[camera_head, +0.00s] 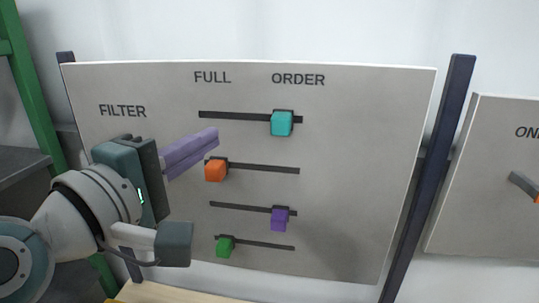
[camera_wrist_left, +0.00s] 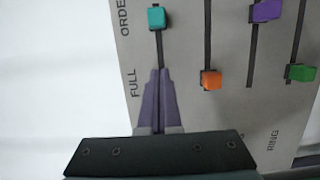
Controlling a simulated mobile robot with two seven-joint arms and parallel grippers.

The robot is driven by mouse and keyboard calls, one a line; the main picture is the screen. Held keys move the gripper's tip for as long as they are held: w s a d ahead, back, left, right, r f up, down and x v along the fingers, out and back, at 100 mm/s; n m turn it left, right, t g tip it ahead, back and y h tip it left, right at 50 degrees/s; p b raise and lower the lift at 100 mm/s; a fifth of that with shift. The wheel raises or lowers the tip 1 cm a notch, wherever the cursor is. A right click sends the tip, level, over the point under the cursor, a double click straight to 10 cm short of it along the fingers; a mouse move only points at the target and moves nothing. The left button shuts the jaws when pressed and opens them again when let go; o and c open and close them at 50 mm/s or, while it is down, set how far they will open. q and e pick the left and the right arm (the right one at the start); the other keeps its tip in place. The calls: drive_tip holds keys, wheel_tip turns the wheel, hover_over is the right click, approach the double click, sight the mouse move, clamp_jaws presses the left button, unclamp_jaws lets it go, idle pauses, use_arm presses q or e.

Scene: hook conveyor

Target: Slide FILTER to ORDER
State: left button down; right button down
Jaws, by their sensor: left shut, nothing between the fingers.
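The white panel (camera_head: 340,200) has several horizontal slots with coloured knobs. The teal knob (camera_head: 281,123) is in the top slot, level with the FILTER label (camera_head: 122,110). It sits under ORDER (camera_head: 298,78), near the slot's right end, with a short length of slot beyond it. FULL (camera_head: 212,77) is above the slot's left part. My left gripper (camera_head: 212,138) is shut and empty, its purple fingertips left of and below the teal knob. In the left wrist view, the fingertips (camera_wrist_left: 160,72) line up with the teal knob's slot, apart from the knob (camera_wrist_left: 156,17). My right gripper is not in view.
Below are an orange knob (camera_head: 216,171) at its slot's left, a purple knob (camera_head: 279,219) toward the right, and a green knob (camera_head: 225,246) at the left. My arm hides the lower row labels. Dark posts (camera_head: 428,180) flank the panel; another panel (camera_head: 480,220) stands right.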

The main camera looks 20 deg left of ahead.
use_arm(q)
drive_tip(key=shift+s+b, duration=0.4)
drive_tip(key=shift+s, duration=1.55)
drive_tip(key=s+d+f+m+g+h, duration=0.3)
drive_tip(key=s+d+f+m+g, duration=0.45)
drive_tip(key=f+m, duration=0.35)
drive_tip(key=s+a+f+m+g+y, duration=0.35)
drive_tip(key=s+m+g, duration=0.25)
drive_tip(key=s+m, duration=0.25)
wheel_tip(320, 180, up, 17)
drive_tip(key=s+p, duration=0.1)
drive_tip(key=p, duration=1.7)
drive_tip(key=shift+s+d+r+g, duration=0.15)
drive_tip(key=shift+s+r+g, duration=0.05)
drive_tip(key=shift+s+g, duration=0.25)
